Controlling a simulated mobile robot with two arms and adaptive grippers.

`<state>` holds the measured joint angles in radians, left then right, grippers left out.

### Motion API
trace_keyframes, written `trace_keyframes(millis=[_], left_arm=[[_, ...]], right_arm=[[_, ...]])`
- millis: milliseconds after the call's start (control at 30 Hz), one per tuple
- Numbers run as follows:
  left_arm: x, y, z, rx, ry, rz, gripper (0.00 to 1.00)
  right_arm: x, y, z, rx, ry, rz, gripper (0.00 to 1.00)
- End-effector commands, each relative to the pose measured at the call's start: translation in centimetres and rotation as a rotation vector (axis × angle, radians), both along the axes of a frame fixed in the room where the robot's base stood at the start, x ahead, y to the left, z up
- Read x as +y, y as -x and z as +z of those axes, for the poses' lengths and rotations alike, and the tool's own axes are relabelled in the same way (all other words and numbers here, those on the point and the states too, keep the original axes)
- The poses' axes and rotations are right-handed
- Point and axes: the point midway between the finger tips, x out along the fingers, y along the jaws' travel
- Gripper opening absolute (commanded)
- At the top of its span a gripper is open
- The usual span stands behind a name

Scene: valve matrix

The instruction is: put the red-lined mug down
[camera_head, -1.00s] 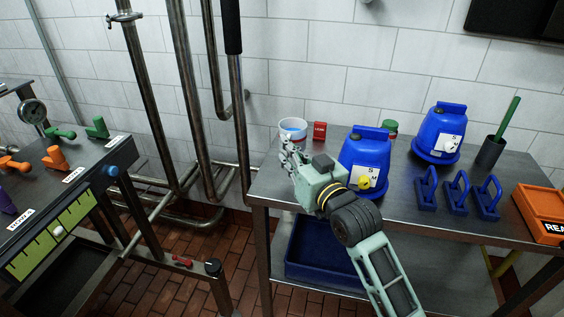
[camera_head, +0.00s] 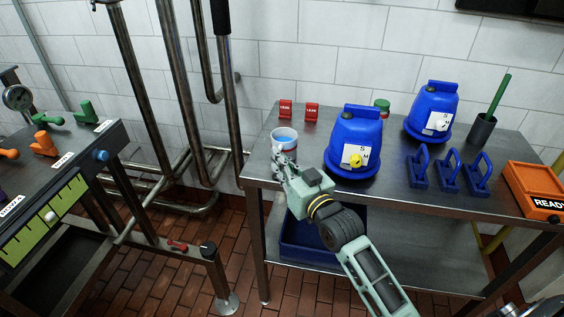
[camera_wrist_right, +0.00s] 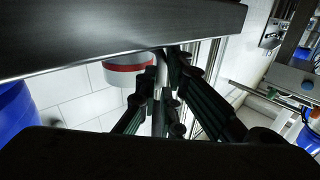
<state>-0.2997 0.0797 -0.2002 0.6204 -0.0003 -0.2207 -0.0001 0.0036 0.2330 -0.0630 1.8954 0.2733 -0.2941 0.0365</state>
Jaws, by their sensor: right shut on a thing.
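The mug (camera_head: 285,136) is pale with a light blue inside. In the head view it appears upright over the left end of the steel table (camera_head: 300,181). The wrist view shows part of the mug (camera_wrist_right: 128,69) with a red band, partly cut off by a dark slab edge. My right gripper (camera_head: 281,160) is shut on the mug from its near side; its fingers also show in the wrist view (camera_wrist_right: 166,72). I cannot tell whether the mug's base touches the table. My left gripper is not in view.
Two red cards (camera_head: 311,111) stand behind the mug. A blue canister (camera_head: 355,135) with a yellow knob stands to its right. Blue handles (camera_head: 450,170) and an orange READY box (camera_head: 537,190) are farther right. Bare tabletop lies around the mug.

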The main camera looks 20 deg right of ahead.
Motion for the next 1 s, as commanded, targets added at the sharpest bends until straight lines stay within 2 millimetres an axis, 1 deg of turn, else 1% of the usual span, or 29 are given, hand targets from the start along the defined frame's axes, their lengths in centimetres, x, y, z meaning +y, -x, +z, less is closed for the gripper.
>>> trace_keyframes(millis=[100,133,333,600,700,767,867,1000], left_arm=[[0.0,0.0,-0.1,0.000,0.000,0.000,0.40],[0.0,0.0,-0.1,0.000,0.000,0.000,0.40],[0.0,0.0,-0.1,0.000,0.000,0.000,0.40],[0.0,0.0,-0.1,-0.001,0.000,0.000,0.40],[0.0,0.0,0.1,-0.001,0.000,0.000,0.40],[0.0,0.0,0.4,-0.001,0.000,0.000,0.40],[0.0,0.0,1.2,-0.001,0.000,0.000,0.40],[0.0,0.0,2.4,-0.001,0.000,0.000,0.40]], right_arm=[[0.0,0.0,-0.3,0.000,0.001,0.000,0.00],[0.0,0.0,-0.3,0.000,0.000,0.000,0.08],[0.0,0.0,-0.2,0.000,0.000,0.000,0.25],[0.0,0.0,-0.2,0.000,0.000,0.000,0.26],[0.0,0.0,0.3,-0.002,0.000,0.000,0.26],[-0.1,0.6,0.1,0.002,0.000,0.000,0.26],[-0.3,2.1,0.2,0.004,0.002,0.000,0.26],[-0.8,5.0,0.2,0.006,0.002,0.000,0.26]])
